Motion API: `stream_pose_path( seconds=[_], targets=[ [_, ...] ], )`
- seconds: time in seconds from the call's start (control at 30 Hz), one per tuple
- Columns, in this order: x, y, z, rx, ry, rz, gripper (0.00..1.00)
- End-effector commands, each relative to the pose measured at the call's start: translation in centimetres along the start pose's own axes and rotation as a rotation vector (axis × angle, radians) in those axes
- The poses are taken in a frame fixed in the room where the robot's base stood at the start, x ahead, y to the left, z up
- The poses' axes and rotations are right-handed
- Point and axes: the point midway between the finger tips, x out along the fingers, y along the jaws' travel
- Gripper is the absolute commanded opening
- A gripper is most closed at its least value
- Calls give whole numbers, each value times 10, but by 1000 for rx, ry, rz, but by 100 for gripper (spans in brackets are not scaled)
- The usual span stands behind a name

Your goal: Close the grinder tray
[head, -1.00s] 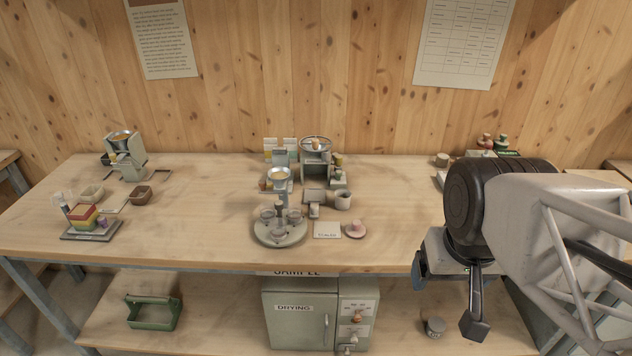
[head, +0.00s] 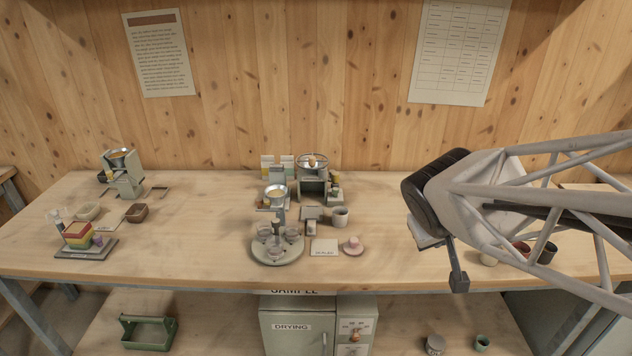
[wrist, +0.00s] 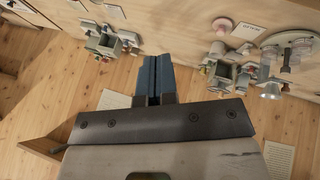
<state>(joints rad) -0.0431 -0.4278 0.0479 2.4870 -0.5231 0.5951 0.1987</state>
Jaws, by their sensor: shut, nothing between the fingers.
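My gripper shows in the wrist view (wrist: 154,77), its blue fingers shut together and empty, above the bench between two groups of machines. In the head view my arm hides the fingertips. I cannot tell for certain which machine is the grinder. A green-grey machine with a metal hopper (head: 122,172) stands at the far left, with a flat frame-like part beside its base. A machine with a handwheel (head: 315,177) stands at the back centre, a small grey tray-like part (head: 311,213) before it. Another machine (wrist: 106,43) shows in the wrist view, its counterpart hidden behind my arm.
Bare bench (head: 190,240) lies between left and centre.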

Motion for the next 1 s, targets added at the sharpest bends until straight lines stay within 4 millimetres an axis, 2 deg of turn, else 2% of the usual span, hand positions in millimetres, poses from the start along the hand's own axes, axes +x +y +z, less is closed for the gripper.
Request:
stream_pose_path(
  seconds=[0.27,0.47,0.7,1.0],
  targets=[
    [36,-10,-63,-195,155,45,0],
    [61,-31,-104,-346,264,27,0],
    [91,-71,-143,-537,379,-48,0],
    [129,-137,-167,-783,477,-216,0]
  ],
)
